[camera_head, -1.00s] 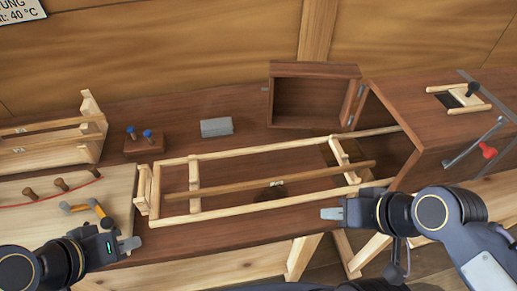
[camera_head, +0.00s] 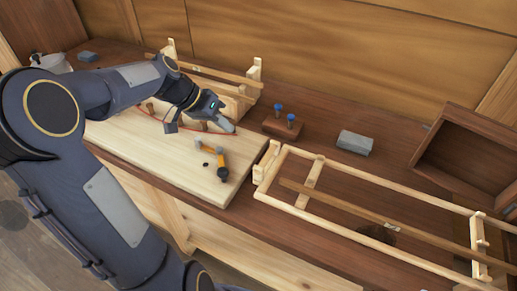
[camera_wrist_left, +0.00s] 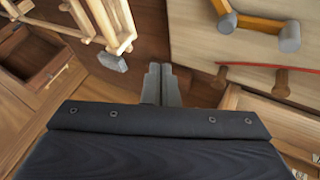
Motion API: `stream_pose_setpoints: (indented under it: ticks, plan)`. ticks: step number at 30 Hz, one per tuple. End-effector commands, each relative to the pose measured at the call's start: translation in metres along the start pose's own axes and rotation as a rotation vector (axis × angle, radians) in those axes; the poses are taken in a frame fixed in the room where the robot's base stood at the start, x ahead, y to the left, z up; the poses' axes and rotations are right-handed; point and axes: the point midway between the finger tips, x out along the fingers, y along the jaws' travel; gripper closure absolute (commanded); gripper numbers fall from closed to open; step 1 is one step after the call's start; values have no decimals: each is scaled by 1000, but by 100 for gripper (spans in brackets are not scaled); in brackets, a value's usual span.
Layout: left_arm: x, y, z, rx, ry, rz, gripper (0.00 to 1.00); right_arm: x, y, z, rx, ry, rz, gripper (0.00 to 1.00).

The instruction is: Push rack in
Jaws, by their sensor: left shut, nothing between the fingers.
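The rack (camera_head: 345,228) is a long frame of pale wood rails and cross-pieces, lying on the brown bench with a darker plank along it. Its near left end has an upright end piece (camera_head: 266,165), and its right end runs toward the picture's edge. It also shows at the upper left of the left wrist view (camera_wrist_left: 122,38). My left gripper (camera_head: 228,126) is shut and empty over the back right part of the pale board, left of the rack and apart from it. Its closed fingers also show in the left wrist view (camera_wrist_left: 158,70). My right gripper is out of view.
The pale board (camera_head: 165,152) carries pegs, a red line and an orange-grey tool (camera_head: 215,160). A brown block with two blue-topped pins (camera_head: 281,124) and a grey block (camera_head: 354,142) stand behind the rack.

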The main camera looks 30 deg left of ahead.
Motion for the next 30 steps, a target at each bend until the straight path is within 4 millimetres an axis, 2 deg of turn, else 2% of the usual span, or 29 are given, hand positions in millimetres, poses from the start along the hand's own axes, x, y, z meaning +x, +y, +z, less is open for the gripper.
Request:
stream_pose_setpoints:
  ticks: [5,17,18,22,30]
  plan:
    - [19,1,0,2,-3,5,100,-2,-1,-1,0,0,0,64]
    - [102,2,0,2,-4,5,100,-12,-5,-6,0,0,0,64]
    - [102,12,-2,5,-3,4,100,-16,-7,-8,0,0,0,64]
    - [110,27,-1,5,-3,4,100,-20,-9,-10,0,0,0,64]
    - [117,36,0,2,0,1,100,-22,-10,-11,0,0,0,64]
